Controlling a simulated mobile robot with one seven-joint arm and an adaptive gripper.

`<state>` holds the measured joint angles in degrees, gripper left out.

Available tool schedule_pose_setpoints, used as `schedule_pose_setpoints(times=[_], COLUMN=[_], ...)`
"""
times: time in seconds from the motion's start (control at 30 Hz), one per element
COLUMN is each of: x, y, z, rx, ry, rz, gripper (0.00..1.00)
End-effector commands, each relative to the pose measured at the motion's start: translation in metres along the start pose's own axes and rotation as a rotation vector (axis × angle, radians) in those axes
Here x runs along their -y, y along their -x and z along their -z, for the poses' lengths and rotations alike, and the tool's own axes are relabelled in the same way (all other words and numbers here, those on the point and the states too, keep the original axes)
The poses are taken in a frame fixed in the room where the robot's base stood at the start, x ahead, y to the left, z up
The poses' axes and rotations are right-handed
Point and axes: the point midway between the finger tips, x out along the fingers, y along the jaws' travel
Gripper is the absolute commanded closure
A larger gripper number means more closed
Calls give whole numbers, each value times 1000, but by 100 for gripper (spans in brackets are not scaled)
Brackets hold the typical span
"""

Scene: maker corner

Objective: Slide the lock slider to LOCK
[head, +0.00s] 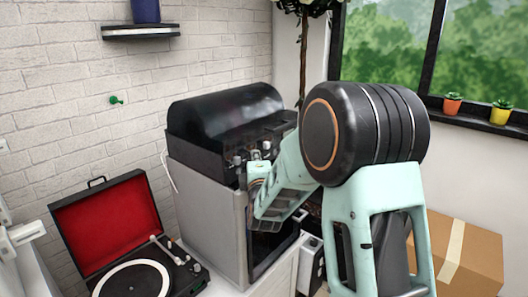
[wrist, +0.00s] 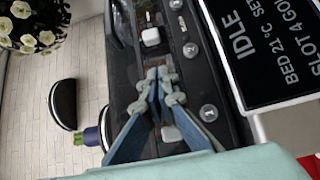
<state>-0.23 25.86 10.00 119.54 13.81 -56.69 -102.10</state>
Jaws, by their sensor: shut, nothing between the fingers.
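The machine (head: 225,110) with a black hood and grey body stands in the middle of the head view, its dark control panel facing my arm. In the wrist view the panel (wrist: 140,95) runs from top to bottom. A pale square knob (wrist: 150,37) sits in a slot near the top, and another pale knob (wrist: 172,133) lies lower, partly behind my fingers. I cannot tell which one is the lock slider, and no LOCK lettering is readable. My gripper (wrist: 160,76) is shut and empty, its fingertips over the panel between the two knobs. Contact cannot be told.
A lit screen (wrist: 262,45) reading IDLE is right of the panel in the wrist view. Several round buttons (wrist: 190,50) lie between. An open record player (head: 135,278) stands left of the machine, and a cardboard box (head: 475,255) is at the right.

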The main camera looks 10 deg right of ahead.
Motion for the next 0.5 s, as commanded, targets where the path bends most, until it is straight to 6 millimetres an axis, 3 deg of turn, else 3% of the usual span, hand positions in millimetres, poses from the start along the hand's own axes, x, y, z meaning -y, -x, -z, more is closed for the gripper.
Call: schedule_pose_setpoints(times=[0.2, 0.5], x=[0, 0], y=[-27, -38], z=[-19, -28], rx=[3, 0], ry=[0, 0], rz=[0, 0], gripper=[100, 100])
